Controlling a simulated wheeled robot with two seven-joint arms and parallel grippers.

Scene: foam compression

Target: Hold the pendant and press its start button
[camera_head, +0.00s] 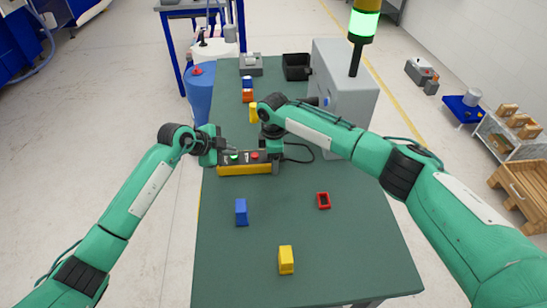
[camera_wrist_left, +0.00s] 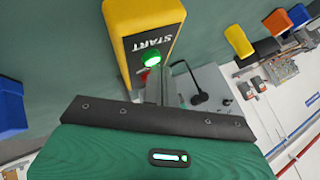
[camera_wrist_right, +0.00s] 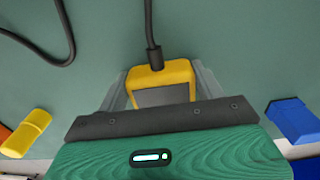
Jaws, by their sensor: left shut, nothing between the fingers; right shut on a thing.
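The yellow pendant (camera_head: 245,170) lies across the green table in the head view, with a green start button and a red button on its dark face. My right gripper (camera_head: 275,167) is shut on the pendant's right, cable end; the right wrist view shows that yellow end (camera_wrist_right: 160,75) between the fingers. My left gripper (camera_head: 234,151) is shut and empty, its tips at the start button. In the left wrist view the green button (camera_wrist_left: 152,61) glows beside the word START, close to the fingertips. I cannot tell whether they touch it. The red button is partly hidden there.
A grey machine box (camera_head: 345,95) carries a signal tower (camera_head: 364,22) lit green. A blue block (camera_head: 241,212), a red hollow block (camera_head: 323,200) and a yellow block (camera_head: 286,260) stand on the near table. More blocks and a black bin (camera_head: 297,67) are farther back.

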